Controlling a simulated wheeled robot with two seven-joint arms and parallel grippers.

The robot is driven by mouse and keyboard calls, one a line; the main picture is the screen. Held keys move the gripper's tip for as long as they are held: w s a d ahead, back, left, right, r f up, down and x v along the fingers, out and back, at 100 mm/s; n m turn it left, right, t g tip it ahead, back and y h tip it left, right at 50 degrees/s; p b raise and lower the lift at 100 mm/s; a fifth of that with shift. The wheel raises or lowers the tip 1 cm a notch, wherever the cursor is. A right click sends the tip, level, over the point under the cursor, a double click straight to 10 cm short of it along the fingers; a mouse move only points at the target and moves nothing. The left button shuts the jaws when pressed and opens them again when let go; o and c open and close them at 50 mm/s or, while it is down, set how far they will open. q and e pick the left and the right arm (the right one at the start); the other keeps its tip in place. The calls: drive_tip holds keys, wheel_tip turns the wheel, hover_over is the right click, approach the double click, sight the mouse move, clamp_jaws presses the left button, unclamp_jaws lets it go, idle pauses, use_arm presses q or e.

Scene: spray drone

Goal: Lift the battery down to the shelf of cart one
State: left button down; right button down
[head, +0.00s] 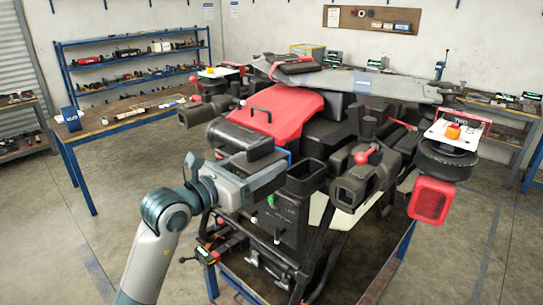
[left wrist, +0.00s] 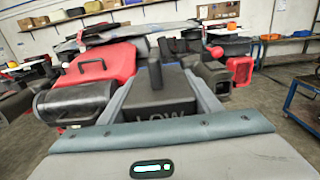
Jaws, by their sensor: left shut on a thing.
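My left gripper (head: 268,172) reaches in from the lower left at the near side of a big red and black drone (head: 285,110). It is shut on a dark grey block with an upright handle, which I take as the battery (head: 259,148). A plate marked "TWO" (head: 457,135) is on the right; I see no readable mark for cart one. My right gripper is out of view.
An open-topped black box (head: 305,180) is just right of my gripper. Blue-framed tables stand at left (head: 115,125) and right. A blue shelf rack (head: 135,70) is against the back wall. The left wrist view shows a blue cart (left wrist: 303,103) at right. Floor is clear at left.

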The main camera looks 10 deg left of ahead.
use_arm(q)
drive_tip(key=shift+s+a+r, duration=0.15)
drive_tip(key=shift+s+r, duration=0.05)
drive_tip(key=shift+s, duration=0.1)
drive_tip(key=shift+r+p, duration=0.4)
drive_tip(key=shift+r, duration=0.15)
idle(0.5)
drive_tip(key=shift+f, duration=0.1)
drive_tip(key=shift+s+a+f, duration=0.1)
drive_tip(key=shift+f, duration=0.4)
drive_tip(key=s+a+f+b, duration=0.3)
drive_tip(key=s+f+b, duration=0.1)
drive_tip(key=f, duration=0.6)
drive_tip(key=s+a+f+n+y+b, duration=0.1)
drive_tip(key=s+a+f+b, duration=0.2)
drive_tip(key=f, duration=0.8)
drive_tip(key=s+a+f+t+b, duration=0.1)
drive_tip(key=s+a+f+b, duration=0.3)
drive_tip(key=s+f+b, duration=0.3)
wheel_tip(320, 180, down, 4)
drive_tip(key=shift+s+r+y, duration=0.2)
drive_tip(key=shift+s+y, duration=0.2)
drive_tip(key=shift+s, duration=0.85)
drive_tip(key=shift+d, duration=0.2)
